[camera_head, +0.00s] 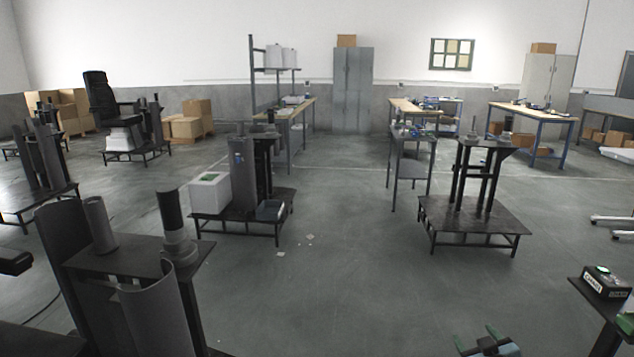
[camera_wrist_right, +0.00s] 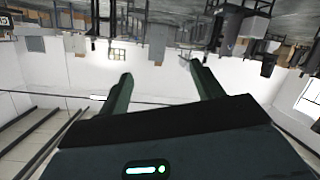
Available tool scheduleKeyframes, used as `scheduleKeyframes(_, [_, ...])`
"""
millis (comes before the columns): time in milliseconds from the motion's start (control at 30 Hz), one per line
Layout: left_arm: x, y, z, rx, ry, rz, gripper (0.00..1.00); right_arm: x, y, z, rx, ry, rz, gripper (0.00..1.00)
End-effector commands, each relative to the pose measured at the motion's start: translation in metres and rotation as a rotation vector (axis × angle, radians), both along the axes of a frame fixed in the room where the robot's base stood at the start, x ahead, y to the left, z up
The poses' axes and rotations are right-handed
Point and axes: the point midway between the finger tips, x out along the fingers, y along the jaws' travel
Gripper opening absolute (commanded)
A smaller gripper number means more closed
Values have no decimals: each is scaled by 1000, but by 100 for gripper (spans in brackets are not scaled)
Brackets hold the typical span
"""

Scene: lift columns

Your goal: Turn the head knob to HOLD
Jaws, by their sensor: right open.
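The nearest lift column stands at front left in the head view, with a dark flat head plate (camera_head: 130,258). On the plate are a grey cylinder (camera_head: 99,225) and a black upright cylinder on a stepped grey round base (camera_head: 178,240). This base may be the head knob, but I cannot tell for sure; no HOLD mark is readable. My right gripper (camera_head: 482,338) is at the bottom edge, far right of that column and touching nothing. In the right wrist view its two green fingers (camera_wrist_right: 163,88) are wide apart and empty.
Other lift columns stand on low dark platforms at mid left (camera_head: 243,225) and mid right (camera_head: 475,214). A small black labelled box (camera_head: 606,283) sits on a dark stand (camera_head: 590,297) at right. Workbenches and cabinets line the back. The middle floor is mostly clear, with small scraps.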

Motion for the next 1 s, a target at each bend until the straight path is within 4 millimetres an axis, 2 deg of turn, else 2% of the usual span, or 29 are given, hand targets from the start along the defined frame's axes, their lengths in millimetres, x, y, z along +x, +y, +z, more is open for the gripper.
scheduleKeyframes(33, [0, 0, -1, 0, 1, 0, 0, -13, 8, -17, 8, 24, 10, 66])
scheduleKeyframes(167, [0, 0, -1, 0, 1, 0, 0, -46, 27, -51, 28, 72, 33, 66])
scheduleKeyframes(267, [0, 0, -1, 0, 1, 0, 0, -79, 45, -79, 50, 117, 52, 66])
scheduleKeyframes(367, [0, 0, -1, 1, 1, -1, 0, -122, 65, -110, 77, 173, 72, 66])
scheduleKeyframes(400, [0, 0, 0, 1, 1, -1, 0, -141, 74, -122, 92, 197, 80, 66])
scheduleKeyframes(467, [0, 0, -1, 1, 1, -1, 0, -172, 87, -138, 113, 233, 90, 66])
scheduleKeyframes(600, [0, 0, 0, 1, 1, -1, 0, -245, 114, -167, 167, 317, 106, 66])
scheduleKeyframes(800, [0, 0, 0, 1, 1, -1, 0, -347, 148, -185, 247, 431, 108, 66])
scheduleKeyframes(900, [0, 0, 0, 1, 1, -1, 0, -387, 159, -185, 280, 476, 103, 66])
scheduleKeyframes(1000, [0, 0, 0, 1, 1, -1, 0, -415, 167, -183, 304, 507, 96, 66])
